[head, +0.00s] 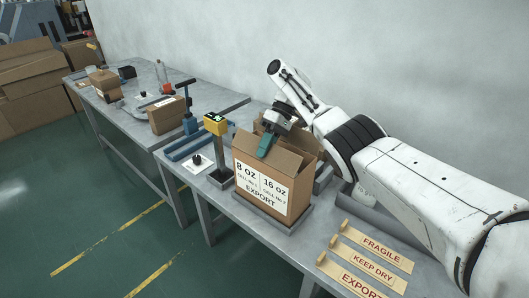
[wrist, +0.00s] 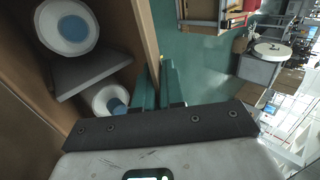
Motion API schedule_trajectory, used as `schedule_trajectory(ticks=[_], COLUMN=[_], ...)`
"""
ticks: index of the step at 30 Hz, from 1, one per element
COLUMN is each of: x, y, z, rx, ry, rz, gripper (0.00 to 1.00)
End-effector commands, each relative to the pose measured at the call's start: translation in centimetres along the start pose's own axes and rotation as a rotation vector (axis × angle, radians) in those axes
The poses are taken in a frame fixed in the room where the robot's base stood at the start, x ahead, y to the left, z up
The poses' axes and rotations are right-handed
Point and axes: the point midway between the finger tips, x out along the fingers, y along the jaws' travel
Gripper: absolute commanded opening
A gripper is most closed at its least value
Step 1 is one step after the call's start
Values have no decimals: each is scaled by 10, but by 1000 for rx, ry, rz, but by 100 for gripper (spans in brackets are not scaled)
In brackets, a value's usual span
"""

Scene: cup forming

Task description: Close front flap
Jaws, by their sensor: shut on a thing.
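An open cardboard box (head: 262,190) stands on the bench, with a label reading 8 OZ, 16 OZ and EXPORT on its front. My gripper (head: 266,147) has green fingers at the top front edge of the box. In the wrist view, the fingers (wrist: 165,86) are close together at the end of an upright cardboard panel (wrist: 143,35), which looks like the front flap. The exact contact is partly hidden by the fingers. Inside the box are a white round item with a blue centre (wrist: 67,27), a second one (wrist: 110,100) and a grey divider (wrist: 90,72).
The box sits on a grey tray (head: 262,216). A yellow-topped device (head: 215,124) stands close on its left. FRAGILE (head: 381,248), KEEP DRY (head: 372,266) and EXPORT (head: 358,283) plates lie at the right. The green floor in front of the bench is clear.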

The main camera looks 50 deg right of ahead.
Motion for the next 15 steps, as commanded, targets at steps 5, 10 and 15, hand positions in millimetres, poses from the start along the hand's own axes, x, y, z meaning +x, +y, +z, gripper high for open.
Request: schedule_trajectory(ticks=[5,10,15], x=[2,2,1], y=[4,3,2], z=[0,0,0], rx=[3,3,1], ry=[4,6,8], rz=[-42,-65,-75], gripper=[0,0,0])
